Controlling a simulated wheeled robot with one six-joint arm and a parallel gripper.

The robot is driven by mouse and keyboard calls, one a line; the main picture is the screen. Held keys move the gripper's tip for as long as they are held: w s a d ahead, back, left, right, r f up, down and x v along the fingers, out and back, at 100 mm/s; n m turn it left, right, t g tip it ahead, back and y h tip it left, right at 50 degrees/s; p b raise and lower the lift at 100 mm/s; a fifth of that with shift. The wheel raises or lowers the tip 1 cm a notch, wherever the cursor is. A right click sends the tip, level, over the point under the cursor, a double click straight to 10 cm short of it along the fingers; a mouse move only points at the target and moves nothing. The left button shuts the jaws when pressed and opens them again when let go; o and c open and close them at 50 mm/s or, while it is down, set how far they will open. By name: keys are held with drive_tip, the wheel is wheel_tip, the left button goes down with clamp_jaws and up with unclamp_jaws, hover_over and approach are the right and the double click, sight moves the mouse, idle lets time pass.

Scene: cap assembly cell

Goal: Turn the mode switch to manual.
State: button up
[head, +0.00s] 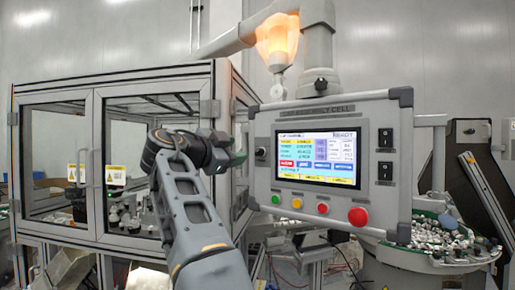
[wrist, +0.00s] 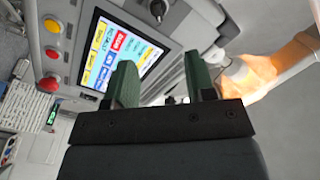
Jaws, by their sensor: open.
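The mode switch appears to be the small dark rotary knob (head: 262,153) on the grey control panel (head: 404,215), left of the lit screen (head: 317,155). In the wrist view the knob (wrist: 157,9) shows at the top edge, partly cut off. Its pointer direction is too small to read. My gripper (head: 238,158) is in front of the panel's left edge, left of the knob in the head view. In the wrist view my gripper (wrist: 163,78) has its two green fingers apart with nothing between them. The fingers do not touch the knob.
Below the screen are a green button (head: 276,199), an orange button (head: 297,203), a red button (head: 323,208) and a large red button (head: 358,216). Black rocker switches (head: 385,138) sit at right. A glowing lamp (head: 278,42) hangs above. A glazed enclosure (head: 95,84) stands at left.

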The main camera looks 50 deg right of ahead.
sight(259, 149)
drive_tip(key=d+p, duration=0.1)
drive_tip(key=d, duration=0.2)
drive_tip(key=d+p, duration=0.1)
drive_tip(key=d, duration=0.2)
drive_tip(key=w+d+p, duration=0.1)
drive_tip(key=d, duration=0.3)
drive_tip(key=shift+d, duration=0.1)
drive_tip(key=shift+c, duration=0.3)
drive_tip(key=c, duration=0.8)
